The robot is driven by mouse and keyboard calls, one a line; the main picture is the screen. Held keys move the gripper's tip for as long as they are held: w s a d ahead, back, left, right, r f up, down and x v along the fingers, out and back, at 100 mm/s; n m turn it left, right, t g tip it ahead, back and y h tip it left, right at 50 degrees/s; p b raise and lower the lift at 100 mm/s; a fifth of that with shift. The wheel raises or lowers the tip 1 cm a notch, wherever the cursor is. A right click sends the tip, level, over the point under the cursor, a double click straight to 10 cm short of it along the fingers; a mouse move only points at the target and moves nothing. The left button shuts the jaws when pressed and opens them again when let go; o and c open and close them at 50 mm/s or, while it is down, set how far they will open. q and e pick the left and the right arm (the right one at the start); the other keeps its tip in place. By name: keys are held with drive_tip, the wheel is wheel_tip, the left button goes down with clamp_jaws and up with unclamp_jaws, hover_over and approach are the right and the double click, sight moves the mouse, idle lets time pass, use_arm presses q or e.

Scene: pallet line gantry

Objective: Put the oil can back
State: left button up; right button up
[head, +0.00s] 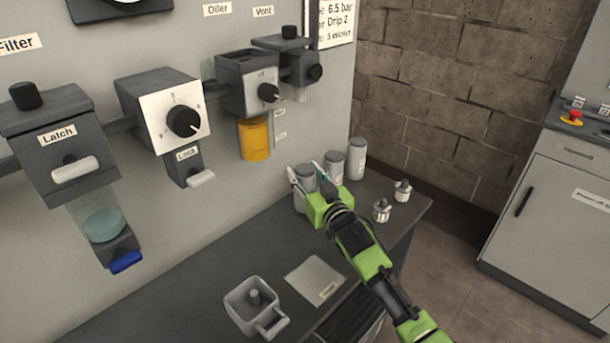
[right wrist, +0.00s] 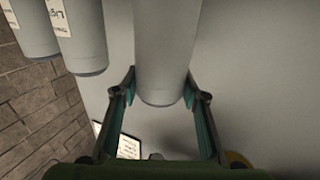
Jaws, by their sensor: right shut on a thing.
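My right gripper (head: 306,174) is shut on a plain grey cylindrical can (head: 301,200) at the back of the bench, beside the wall panel. In the right wrist view its fingers (right wrist: 161,100) press on both sides of this can (right wrist: 163,50). I take it for the oil can; no readable label shows on it. I cannot tell whether its base rests on the bench or is just clear of it. Two similar cans, a middle one (head: 333,167) and a far one (head: 356,160), stand to its right. My left gripper is not in view.
The bench (head: 225,250) carries two small metal fittings (head: 381,210) (head: 402,191), a grey pot with a handle (head: 255,310) and a flat labelled plate (head: 316,279). Filter, regulator and oiler units (head: 246,84) jut from the panel. The bench's middle has free room.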

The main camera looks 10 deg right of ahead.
drive_tip(key=shift+f, duration=0.3)
drive_tip(key=shift+f, duration=0.1)
drive_tip(key=o, duration=1.4)
drive_tip(key=shift+f, duration=0.1)
drive_tip(key=shift+c, duration=0.2)
drive_tip(key=s+d, duration=0.2)
drive_tip(key=s, duration=0.9)
drive_tip(key=shift+s+d, duration=0.2)
drive_tip(key=shift+s, duration=0.2)
